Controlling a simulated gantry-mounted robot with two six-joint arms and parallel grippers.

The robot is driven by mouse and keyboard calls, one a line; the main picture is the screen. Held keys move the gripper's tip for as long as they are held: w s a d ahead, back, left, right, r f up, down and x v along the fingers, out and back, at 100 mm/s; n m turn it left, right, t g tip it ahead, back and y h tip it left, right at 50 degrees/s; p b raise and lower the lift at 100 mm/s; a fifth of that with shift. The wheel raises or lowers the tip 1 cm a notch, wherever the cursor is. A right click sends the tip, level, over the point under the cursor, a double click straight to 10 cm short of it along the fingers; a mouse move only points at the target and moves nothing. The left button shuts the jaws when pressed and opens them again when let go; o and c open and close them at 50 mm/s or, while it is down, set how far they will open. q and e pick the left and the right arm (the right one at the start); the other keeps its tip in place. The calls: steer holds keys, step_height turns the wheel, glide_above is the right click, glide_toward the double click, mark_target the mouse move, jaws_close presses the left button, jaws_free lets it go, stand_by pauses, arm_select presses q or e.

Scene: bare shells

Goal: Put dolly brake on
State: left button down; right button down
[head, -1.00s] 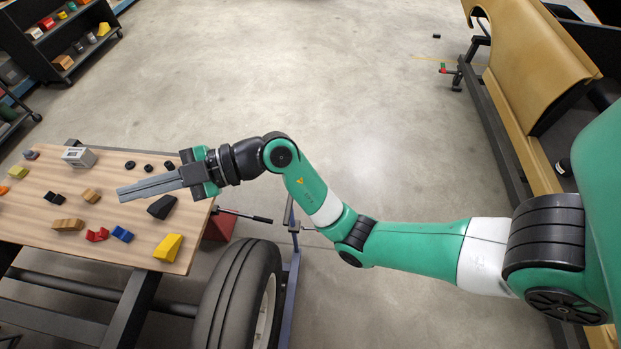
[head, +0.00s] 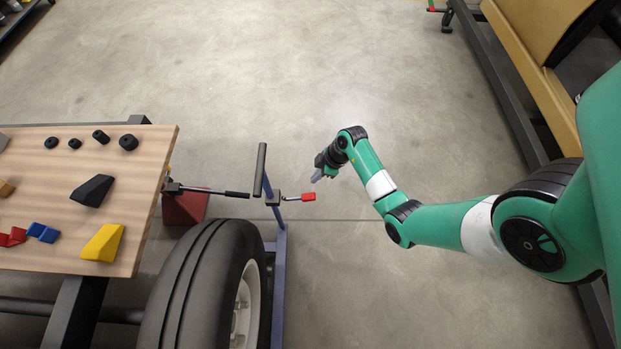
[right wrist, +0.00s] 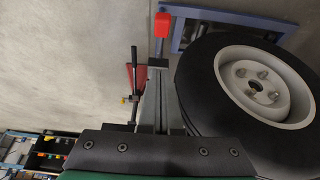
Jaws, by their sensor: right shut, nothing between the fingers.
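The dolly is a blue frame (head: 281,260) beside a large black tyre (head: 195,290). A lever with a red grip (head: 308,196) sticks out to the right from the top of the dolly frame. The red grip also shows upright at the top of the right wrist view (right wrist: 162,24). My right gripper (head: 317,177) is shut and empty, fingers pointing down and left, just beyond the red grip in the head view. My left gripper is not in view.
A wooden table (head: 140,190) with coloured blocks and black pieces stands at the left. A black-handled rod (head: 215,192) projects beside a red block (head: 184,208). A black upright handle (head: 260,170) rises by the lever. Tan shell panels (head: 530,80) stand at right; the floor between is clear.

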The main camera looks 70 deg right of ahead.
steer(key=b, duration=0.7)
glide_above(305, 197)
step_height(305, 197, down, 9)
steer(key=shift+s+d+f, duration=0.1)
steer(key=shift+f, duration=0.1)
steer(key=f+b, duration=0.1)
steer(key=s+f+b, duration=0.1)
steer(key=f+b, duration=0.1)
steer(key=shift+s+d+f, duration=0.15)
steer(key=shift+f, duration=0.1)
